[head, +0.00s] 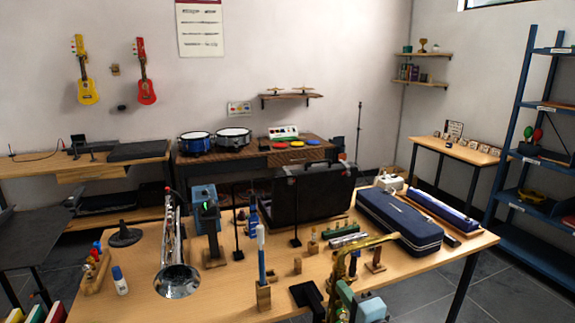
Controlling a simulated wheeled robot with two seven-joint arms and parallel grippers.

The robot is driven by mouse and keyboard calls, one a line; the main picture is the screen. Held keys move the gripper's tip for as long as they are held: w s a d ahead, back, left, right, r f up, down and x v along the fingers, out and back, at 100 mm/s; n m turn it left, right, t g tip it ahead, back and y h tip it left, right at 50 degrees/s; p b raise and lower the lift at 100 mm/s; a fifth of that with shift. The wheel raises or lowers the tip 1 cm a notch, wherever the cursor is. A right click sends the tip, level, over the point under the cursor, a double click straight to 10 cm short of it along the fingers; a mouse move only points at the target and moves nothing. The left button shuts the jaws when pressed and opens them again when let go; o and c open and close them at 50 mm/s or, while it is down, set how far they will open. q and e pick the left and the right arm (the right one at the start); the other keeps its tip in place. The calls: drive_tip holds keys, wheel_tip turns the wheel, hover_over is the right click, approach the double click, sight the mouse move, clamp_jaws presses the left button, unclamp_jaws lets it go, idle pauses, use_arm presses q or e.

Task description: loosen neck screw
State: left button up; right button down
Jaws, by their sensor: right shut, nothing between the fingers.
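A gold saxophone (354,254) is at the front of the bench, right of centre. Its curved neck reaches up and to the right. The neck screw is too small to make out. My right gripper (346,296) is low in the view, close against the lower saxophone and partly overlapping it. It is shut and empty; I cannot tell whether it touches the saxophone. My left gripper is not in view.
A silver trumpet (175,268) stands at the left. A wooden block holding a blue-and-white tool (261,254) is left of the saxophone. An open black case (313,193) and a closed blue case (399,221) are behind. Bare tabletop lies at the front left.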

drive_tip(key=p+v, duration=0.4)
drive_tip(key=v, duration=0.2)
drive_tip(key=shift+a, duration=0.25)
drive_tip(key=shift+s, duration=0.1)
